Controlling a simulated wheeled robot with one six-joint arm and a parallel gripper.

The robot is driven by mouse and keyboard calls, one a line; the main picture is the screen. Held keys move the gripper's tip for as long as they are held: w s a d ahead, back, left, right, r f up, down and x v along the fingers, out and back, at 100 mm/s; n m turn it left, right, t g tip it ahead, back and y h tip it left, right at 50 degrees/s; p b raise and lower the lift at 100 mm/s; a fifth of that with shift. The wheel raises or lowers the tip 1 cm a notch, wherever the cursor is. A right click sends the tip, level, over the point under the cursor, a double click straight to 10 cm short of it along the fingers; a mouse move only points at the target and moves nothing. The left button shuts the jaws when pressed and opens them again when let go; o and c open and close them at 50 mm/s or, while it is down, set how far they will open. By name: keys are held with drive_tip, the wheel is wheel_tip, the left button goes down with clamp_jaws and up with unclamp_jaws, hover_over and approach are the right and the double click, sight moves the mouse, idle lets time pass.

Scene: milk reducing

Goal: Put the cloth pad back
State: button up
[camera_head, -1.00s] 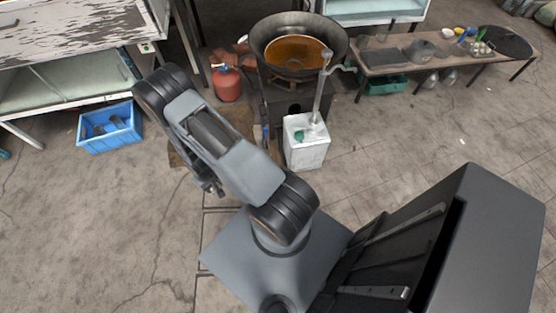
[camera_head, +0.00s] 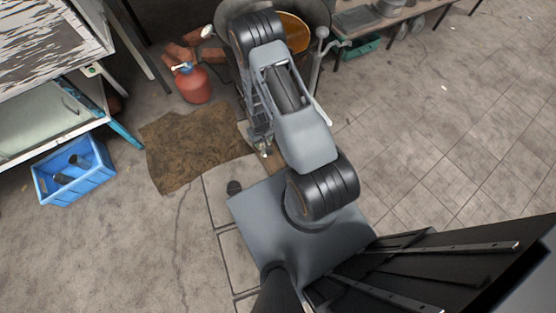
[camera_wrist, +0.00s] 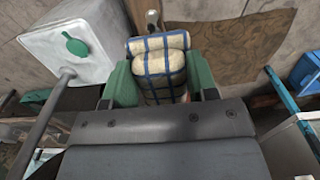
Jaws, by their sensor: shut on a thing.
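The cloth pad (camera_wrist: 160,68) is a folded cream cloth with blue check lines, seen in the wrist view. My gripper (camera_wrist: 160,84) is shut on it, with one green finger on each side. The pad sticks out past the fingers towards the floor and looks clear of other things. In the head view my own arm hides the pad and most of the gripper.
A brown mat (camera_head: 196,148), a red sprayer bottle (camera_head: 194,84), a blue crate (camera_head: 74,172) and a large pan (camera_head: 292,32) are around me. The floor at right is open.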

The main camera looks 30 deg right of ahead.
drive_tip(key=s+d+f+b, duration=0.2)
drive_tip(key=d+f+b, duration=0.2)
drive_tip(key=f+b, duration=0.6)
drive_tip(key=s+d+f+b, duration=0.35)
drive_tip(key=f+b, duration=0.35)
drive_tip(key=f, duration=0.5)
drive_tip(key=s+d+f+b, duration=0.2)
drive_tip(key=d+f+b, duration=0.3)
drive_tip(key=f+b, duration=0.5)
drive_tip(key=b, duration=0.6)
hover_over(275, 163)
drive_tip(key=f, duration=0.9)
drive_tip(key=shift+s+f, duration=0.35)
drive_tip(key=shift+w+f, duration=0.25)
drive_tip(key=shift+f, duration=0.2)
drive_tip(key=shift+w+f+b, duration=0.15)
drive_tip(key=shift+f+b, duration=1.15)
drive_tip(key=shift+f, duration=0.2)
drive_tip(key=shift+f, duration=0.1)
drive_tip(key=shift+f, duration=0.15)
drive_tip(key=o, duration=0.9)
